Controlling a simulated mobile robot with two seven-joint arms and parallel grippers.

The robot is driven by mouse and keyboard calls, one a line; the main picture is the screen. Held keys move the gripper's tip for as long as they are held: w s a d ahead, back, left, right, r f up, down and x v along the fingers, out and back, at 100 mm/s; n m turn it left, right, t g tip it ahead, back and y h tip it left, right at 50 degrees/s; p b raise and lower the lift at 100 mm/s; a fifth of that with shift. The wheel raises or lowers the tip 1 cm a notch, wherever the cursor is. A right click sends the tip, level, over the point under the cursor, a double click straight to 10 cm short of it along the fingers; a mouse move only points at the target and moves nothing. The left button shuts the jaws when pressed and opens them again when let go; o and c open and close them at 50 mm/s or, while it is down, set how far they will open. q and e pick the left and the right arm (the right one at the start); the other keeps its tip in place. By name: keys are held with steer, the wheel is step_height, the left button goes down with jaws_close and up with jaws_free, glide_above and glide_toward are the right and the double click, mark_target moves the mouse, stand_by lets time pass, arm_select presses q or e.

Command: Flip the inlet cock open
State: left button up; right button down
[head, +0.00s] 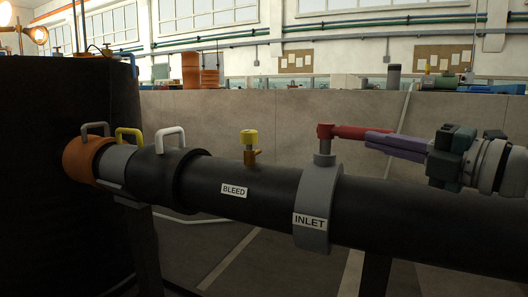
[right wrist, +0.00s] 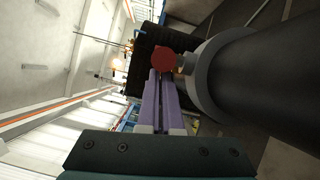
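The inlet cock's red lever (head: 348,131) sits on a grey stem (head: 324,158) above the grey collar labelled INLET (head: 313,237). The lever points right, roughly along the black pipe. My right gripper (head: 368,143) reaches in from the right; its purple fingers lie close together, with only a thin gap. They overlap the lever's far part, which shows red just above and behind them. Touching or just apart, I cannot tell. In the right wrist view, the lever's red round end (right wrist: 163,62) shows just beyond the fingertips (right wrist: 163,78). My left gripper is not in view.
The black pipe (head: 260,193) runs across below, with a yellow-topped bleed valve (head: 250,138) left of the collar. Yellow (head: 128,131) and white (head: 170,131) handles stand farther left, by the dark tank (head: 65,200). A grey wall (head: 270,118) stands behind.

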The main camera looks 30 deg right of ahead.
steer(key=shift+w+d, duration=0.25)
steer(key=shift+d, duration=0.6)
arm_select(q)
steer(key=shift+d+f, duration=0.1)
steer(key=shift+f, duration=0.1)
arm_select(e)
steer(key=shift+d, duration=0.1)
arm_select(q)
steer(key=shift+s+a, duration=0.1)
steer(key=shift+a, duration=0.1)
arm_select(e)
steer(key=shift+d+f, duration=0.1)
steer(key=shift+f, duration=0.05)
